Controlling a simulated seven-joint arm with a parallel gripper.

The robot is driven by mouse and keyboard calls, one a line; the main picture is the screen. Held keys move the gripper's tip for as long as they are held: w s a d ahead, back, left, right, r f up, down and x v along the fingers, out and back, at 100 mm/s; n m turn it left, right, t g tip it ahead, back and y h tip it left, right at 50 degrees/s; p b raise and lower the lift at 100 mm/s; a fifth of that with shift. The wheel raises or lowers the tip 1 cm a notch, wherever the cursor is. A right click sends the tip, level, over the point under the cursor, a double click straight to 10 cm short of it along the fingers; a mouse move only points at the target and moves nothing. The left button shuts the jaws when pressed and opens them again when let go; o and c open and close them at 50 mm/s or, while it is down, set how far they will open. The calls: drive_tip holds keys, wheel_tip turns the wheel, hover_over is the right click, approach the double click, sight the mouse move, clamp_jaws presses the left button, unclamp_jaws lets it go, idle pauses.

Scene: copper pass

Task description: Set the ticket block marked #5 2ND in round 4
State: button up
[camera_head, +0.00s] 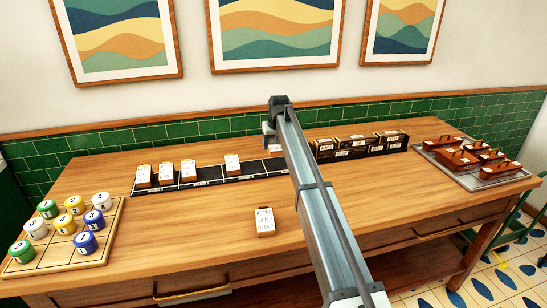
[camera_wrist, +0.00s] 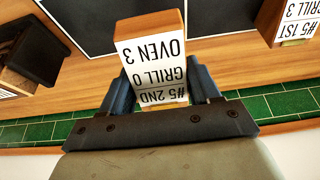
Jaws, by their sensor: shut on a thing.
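The ticket block marked #5 2ND, GRILL 0, OVEN 3 (camera_wrist: 152,62) is between the two fingers of my gripper (camera_wrist: 162,88) in the wrist view, its text upside down there. In the head view my gripper (camera_head: 268,130) is over the back of the table, and my arm hides most of it and the block. The black round strip (camera_head: 206,181) lies below and in front of it, with white labels too small to read. The block's height over the strip is unclear. A block marked #5 1ST, GRILL 3 (camera_wrist: 289,22) shows at the wrist view's upper right.
Several ticket blocks stand on the strip's left part, one (camera_head: 232,164) nearest my gripper. A loose block (camera_head: 265,222) sits in front. A dark rack (camera_head: 352,152) is right of my arm. A board of coloured cups (camera_head: 108,240) is left; a tray (camera_head: 500,178) of brown items is right.

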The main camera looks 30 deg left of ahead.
sight(273, 163)
drive_tip(key=shift+f, duration=2.9)
drive_tip(key=shift+f, duration=0.1)
drive_tip(key=o, duration=1.1)
drive_tip(key=v, duration=1.2)
